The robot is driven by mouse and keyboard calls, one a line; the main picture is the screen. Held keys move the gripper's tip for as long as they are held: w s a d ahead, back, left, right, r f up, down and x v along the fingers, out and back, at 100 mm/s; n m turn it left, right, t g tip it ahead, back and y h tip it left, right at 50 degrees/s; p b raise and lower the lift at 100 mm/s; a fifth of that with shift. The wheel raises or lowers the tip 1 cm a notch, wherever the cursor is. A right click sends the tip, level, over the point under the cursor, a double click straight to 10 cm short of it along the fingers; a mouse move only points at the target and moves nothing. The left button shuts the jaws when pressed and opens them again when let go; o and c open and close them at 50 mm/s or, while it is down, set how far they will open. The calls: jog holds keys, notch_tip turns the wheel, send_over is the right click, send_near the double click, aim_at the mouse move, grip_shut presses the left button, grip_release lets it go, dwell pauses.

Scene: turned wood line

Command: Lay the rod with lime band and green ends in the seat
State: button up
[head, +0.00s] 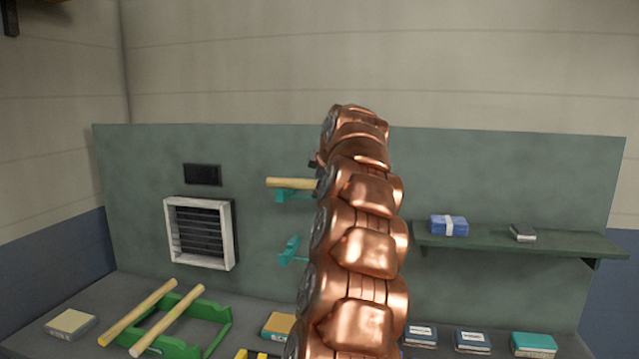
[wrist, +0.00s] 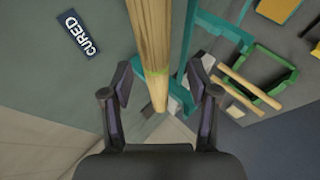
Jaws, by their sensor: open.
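A pale wooden rod (head: 288,183) lies level on an upper teal bracket (head: 292,196) on the green-grey wall panel; my arm hides its right part. In the wrist view a rod with a thin lime band (wrist: 156,72) runs between the spread fingers of my gripper (wrist: 163,92), with a gap on both sides. My gripper is open and not closed on it. The colour of its ends cannot be made out. A lower teal bracket (head: 291,250) is bare where it shows. Which holder is the seat I cannot tell.
A green frame (head: 218,310) on the bench bears two pale rods (head: 165,322). A white-framed vent (head: 200,233) and a dark plate reading CURED (wrist: 78,34) are on the panel.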

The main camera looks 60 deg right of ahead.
jog(key=v, duration=1.2)
jog(key=w+a+f+y, duration=0.2)
jog(key=w+a+f, duration=0.15)
jog(key=a, duration=0.45)
jog(key=w+a+f+y, duration=0.1)
jog(key=w+a+f, duration=0.25)
jog(key=a, duration=0.45)
jog(key=a+f+m+g+y, duration=0.1)
jog(key=a+f+g+y, duration=0.1)
jog(key=a+f, duration=0.5)
jog(key=a+f+g+y, duration=0.1)
jog(key=a+f, duration=0.2)
jog(key=a, duration=0.8)
jog(key=s+a+f+m+g, duration=0.2)
jog(key=s+a+f+g, duration=0.1)
jog(key=s+a+f, duration=0.85)
jog(key=s+a+f+m+g, duration=0.1)
jog(key=s+a+f, duration=0.1)
jog(key=s+f, duration=0.2)
jog(key=s+a+f+m+g, duration=0.2)
jog(key=s+f, duration=0.2)
jog(key=s, duration=0.6)
jog(key=shift+a+f, duration=0.35)
jog(key=shift+a, duration=0.05)
jog(key=shift+s, duration=0.1)
